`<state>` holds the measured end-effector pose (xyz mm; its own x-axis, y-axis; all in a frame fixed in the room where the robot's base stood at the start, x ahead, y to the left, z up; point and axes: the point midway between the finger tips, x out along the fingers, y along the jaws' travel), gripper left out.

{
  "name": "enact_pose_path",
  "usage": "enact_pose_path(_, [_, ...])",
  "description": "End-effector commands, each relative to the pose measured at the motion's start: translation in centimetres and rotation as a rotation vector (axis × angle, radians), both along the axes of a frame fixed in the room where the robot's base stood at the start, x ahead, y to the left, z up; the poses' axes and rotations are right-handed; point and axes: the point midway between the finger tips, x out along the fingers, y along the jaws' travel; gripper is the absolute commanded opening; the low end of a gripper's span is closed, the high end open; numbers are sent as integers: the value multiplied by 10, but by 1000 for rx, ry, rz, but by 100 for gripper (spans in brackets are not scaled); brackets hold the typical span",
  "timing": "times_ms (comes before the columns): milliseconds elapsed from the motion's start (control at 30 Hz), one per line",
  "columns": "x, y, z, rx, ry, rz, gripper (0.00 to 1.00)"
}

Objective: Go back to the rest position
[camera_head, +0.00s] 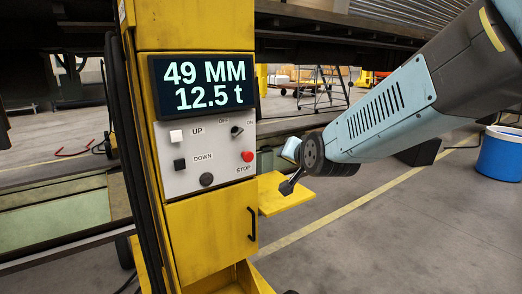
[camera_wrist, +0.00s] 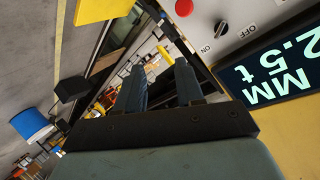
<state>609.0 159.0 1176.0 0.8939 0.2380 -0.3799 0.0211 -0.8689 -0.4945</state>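My gripper (camera_head: 288,168) is to the right of the yellow lifting column (camera_head: 193,25), in front of its control panel and apart from it. Its two fingers stand apart with nothing between them; they also show in the wrist view (camera_wrist: 160,68). The display (camera_head: 203,84) reads 49 MM and 12.5 t. Below it are a white UP button (camera_head: 176,136), a black DOWN button (camera_head: 180,164), a red STOP button (camera_head: 247,156) and an OFF/ON switch (camera_head: 237,131) turned toward ON.
A yellow shelf (camera_head: 284,195) juts from the column just below my gripper. A dark railcar underside (camera_head: 330,28) runs across behind. A blue bin (camera_head: 500,154) stands at the far right. The grey floor at the lower right is clear.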

Motion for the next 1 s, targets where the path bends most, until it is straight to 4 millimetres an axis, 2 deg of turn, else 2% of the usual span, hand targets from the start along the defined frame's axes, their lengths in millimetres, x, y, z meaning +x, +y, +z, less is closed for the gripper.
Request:
enact_pose_path(33, [-10,-13,4,-43,28,2,37])
enact_pose_path(267, [-65,-68,5,-244,210,34,37])
enact_pose_path(400, [-109,-100,4,-348,330,60,37])
enact_pose_path(600, [-173,-139,2,-455,494,101,37])
enact_pose_path(700, [-197,-150,1,-484,553,120,37])
enact_pose_path(833, [-214,-158,0,-504,595,134,37])
enact_pose_path(1000, [-218,-160,-1,-509,609,140,37])
